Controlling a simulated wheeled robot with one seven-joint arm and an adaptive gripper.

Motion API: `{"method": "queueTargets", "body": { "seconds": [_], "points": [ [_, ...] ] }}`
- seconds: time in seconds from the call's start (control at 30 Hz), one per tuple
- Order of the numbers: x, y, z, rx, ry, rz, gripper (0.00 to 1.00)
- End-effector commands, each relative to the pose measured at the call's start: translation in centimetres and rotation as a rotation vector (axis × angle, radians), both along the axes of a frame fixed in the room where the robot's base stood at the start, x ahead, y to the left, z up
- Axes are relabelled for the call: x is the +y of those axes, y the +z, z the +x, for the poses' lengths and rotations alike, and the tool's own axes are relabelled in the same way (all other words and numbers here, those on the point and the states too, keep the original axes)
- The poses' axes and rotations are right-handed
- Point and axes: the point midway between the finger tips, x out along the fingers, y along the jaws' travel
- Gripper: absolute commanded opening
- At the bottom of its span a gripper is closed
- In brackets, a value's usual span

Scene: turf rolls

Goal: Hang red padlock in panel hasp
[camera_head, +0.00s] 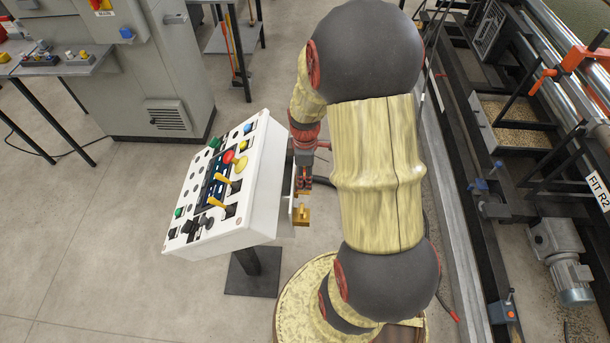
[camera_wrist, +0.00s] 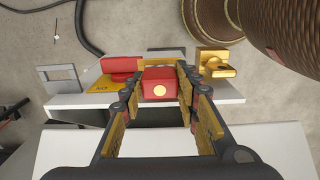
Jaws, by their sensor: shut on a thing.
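My gripper (camera_wrist: 160,84) is shut on the red padlock (camera_wrist: 160,83), a red block with a round yellow spot facing the wrist camera. Its shackle is hidden. In the head view my gripper (camera_head: 304,184) is low beside the right side of the white control panel (camera_head: 262,190). In the wrist view, the padlock is in front of a ledge bearing a red handle-like part (camera_wrist: 121,65) on a yellow plate. A grey bracket (camera_wrist: 57,78) with a square opening is at the left; I cannot tell if this is the hasp.
A brass-coloured block (camera_wrist: 216,62) is right of the padlock, near the ledge; it shows below my gripper in the head view (camera_head: 301,216). The panel stands on a dark post (camera_head: 252,272). A grey cabinet (camera_head: 150,75) is behind left, and roller machinery (camera_head: 520,130) stands at right.

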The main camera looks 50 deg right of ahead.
Motion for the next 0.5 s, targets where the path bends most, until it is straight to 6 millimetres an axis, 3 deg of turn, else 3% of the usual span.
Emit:
{"method": "queueTargets", "body": {
  "seconds": [0.5],
  "points": [
    [0.0,-1.2,0.0,0.0,0.0,0.0,0.03]
  ]
}}
